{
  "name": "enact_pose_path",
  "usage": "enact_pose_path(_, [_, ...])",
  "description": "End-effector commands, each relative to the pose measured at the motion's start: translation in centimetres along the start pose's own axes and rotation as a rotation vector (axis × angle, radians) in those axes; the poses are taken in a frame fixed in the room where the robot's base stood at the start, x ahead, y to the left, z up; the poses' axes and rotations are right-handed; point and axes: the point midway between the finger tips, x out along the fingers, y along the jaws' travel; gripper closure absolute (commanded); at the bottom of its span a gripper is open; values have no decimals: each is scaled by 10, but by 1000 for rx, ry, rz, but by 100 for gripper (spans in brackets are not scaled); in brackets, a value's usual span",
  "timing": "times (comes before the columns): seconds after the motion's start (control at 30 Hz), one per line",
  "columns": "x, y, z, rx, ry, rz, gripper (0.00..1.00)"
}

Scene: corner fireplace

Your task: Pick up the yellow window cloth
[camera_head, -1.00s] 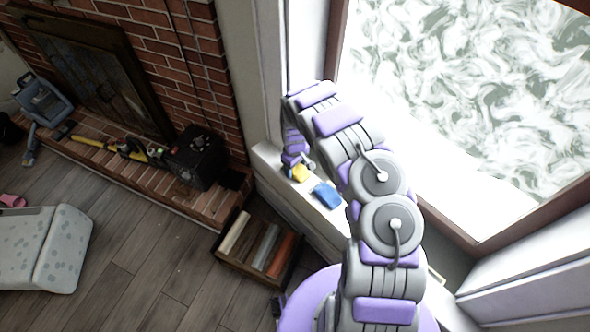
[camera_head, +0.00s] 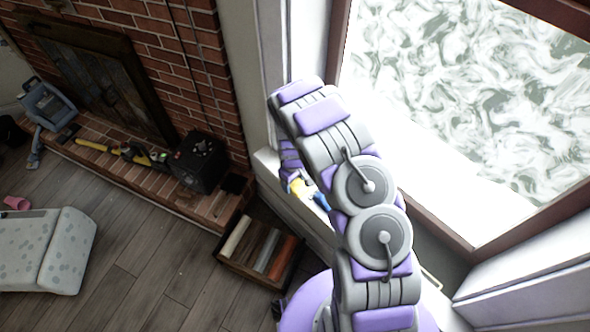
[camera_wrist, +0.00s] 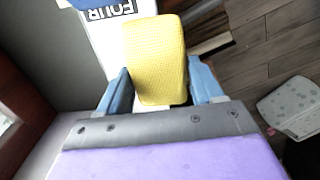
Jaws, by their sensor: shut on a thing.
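The yellow window cloth (camera_wrist: 157,55) is a textured yellow pad between the two blue fingers of my gripper (camera_wrist: 160,92) in the wrist view. The fingers are shut on it, one on each side. In the head view the yellow cloth (camera_head: 297,186) shows small at the end of my gripper (camera_head: 294,180), over the window sill. My arm hides part of the sill around it.
A blue cloth (camera_head: 321,201) lies on the white sill (camera_head: 267,158) close to the gripper, partly hidden by my arm. The window stands at the right. A wooden crate (camera_head: 228,262) is on the floor below. A black box (camera_head: 201,160) sits on the brick hearth.

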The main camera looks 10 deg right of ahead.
Motion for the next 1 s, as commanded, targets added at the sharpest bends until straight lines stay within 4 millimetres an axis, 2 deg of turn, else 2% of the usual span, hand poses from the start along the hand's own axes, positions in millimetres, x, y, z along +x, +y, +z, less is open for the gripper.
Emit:
enact_pose_path(0.1, [-5,-23,14,0,-2,-3,63])
enact_pose_path(0.4, [-8,-66,44,0,-1,-3,63])
enact_pose_path(0.63, [-9,-79,53,0,3,1,63])
enact_pose_path(0.97, [-9,-82,55,0,3,1,63])
enact_pose_path(1.0, [-9,-82,55,0,3,1,35])
